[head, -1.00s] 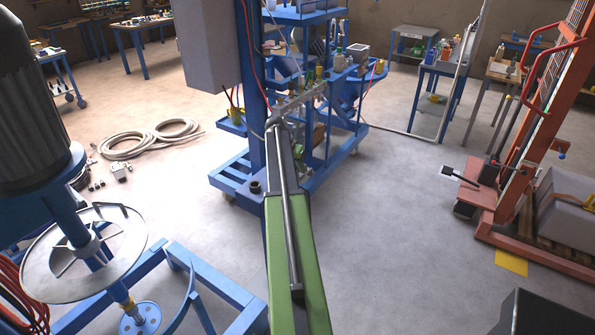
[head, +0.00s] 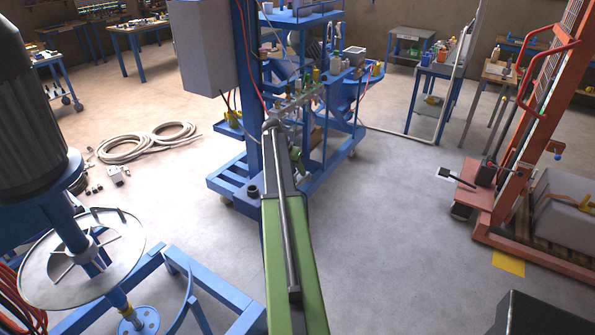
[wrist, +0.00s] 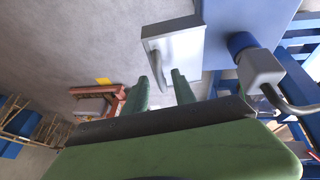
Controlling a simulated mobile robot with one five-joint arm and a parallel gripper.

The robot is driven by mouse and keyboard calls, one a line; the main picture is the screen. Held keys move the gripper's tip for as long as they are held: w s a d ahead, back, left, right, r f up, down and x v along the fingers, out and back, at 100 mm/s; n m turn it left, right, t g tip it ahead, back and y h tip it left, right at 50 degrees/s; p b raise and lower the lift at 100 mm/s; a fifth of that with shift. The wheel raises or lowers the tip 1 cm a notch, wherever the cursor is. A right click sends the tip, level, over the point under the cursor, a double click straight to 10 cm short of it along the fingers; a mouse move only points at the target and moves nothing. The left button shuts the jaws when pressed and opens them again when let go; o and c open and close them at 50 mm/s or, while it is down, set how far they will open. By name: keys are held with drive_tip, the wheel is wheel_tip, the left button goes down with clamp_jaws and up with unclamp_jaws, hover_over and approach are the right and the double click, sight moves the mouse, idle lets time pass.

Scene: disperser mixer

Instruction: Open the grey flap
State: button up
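In the wrist view a light grey flap-like panel (wrist: 181,48) with a raised grey handle (wrist: 158,62) lies just beyond my gripper. It sits against a blue surface (wrist: 245,25). My gripper (wrist: 163,83) has its two green fingers apart with nothing visible between them. The fingertips are close to the panel's lower edge and the handle; I cannot tell whether they touch. In the head view I cannot make out the flap or the fingertips; my green arm covers the middle of the picture.
A blue mixer frame with a round disc (head: 82,262) stands at the left. A grey cabinet (head: 205,45) hangs by a blue column. A blue trolley (head: 325,150) stands behind my arm. An orange lift (head: 535,130) stands right. The floor between is clear.

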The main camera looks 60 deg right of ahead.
drive_tip(key=p+v, duration=1.4)
drive_tip(key=v, duration=0.2)
drive_tip(key=shift+r, duration=0.2)
